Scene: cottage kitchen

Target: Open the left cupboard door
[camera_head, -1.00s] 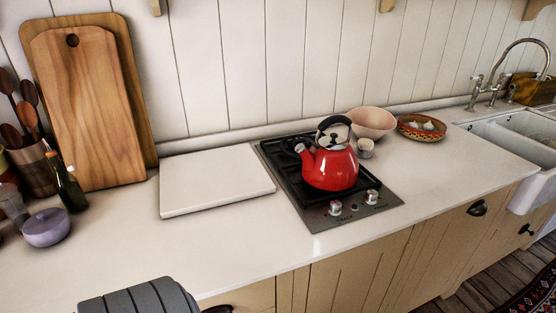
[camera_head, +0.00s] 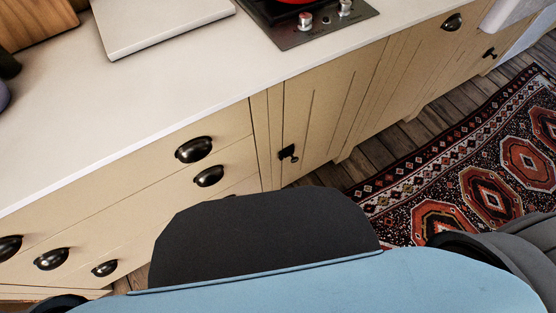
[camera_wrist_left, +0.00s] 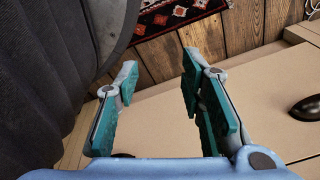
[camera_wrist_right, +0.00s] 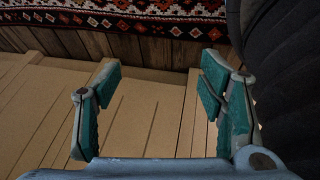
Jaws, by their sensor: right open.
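The cream cupboard door (camera_head: 322,112) below the hob is shut in the head view. Its small black latch knob (camera_head: 289,153) sits near its left edge. My left gripper (camera_wrist_left: 158,72) is open and empty in the left wrist view, with drawer fronts beside and below it. My right gripper (camera_wrist_right: 160,65) is open and empty in the right wrist view, in front of cream plank cupboard fronts (camera_wrist_right: 145,110). Neither gripper shows in the head view, where my own body covers the lower middle. Neither gripper visibly touches the door or knob.
Drawers with black cup handles (camera_head: 194,149) stand left of the door. The white worktop (camera_head: 150,85) runs above, with the hob (camera_head: 318,25) and a white board (camera_head: 160,22). A patterned rug (camera_head: 470,165) lies on the wooden floor (camera_head: 385,150) at right.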

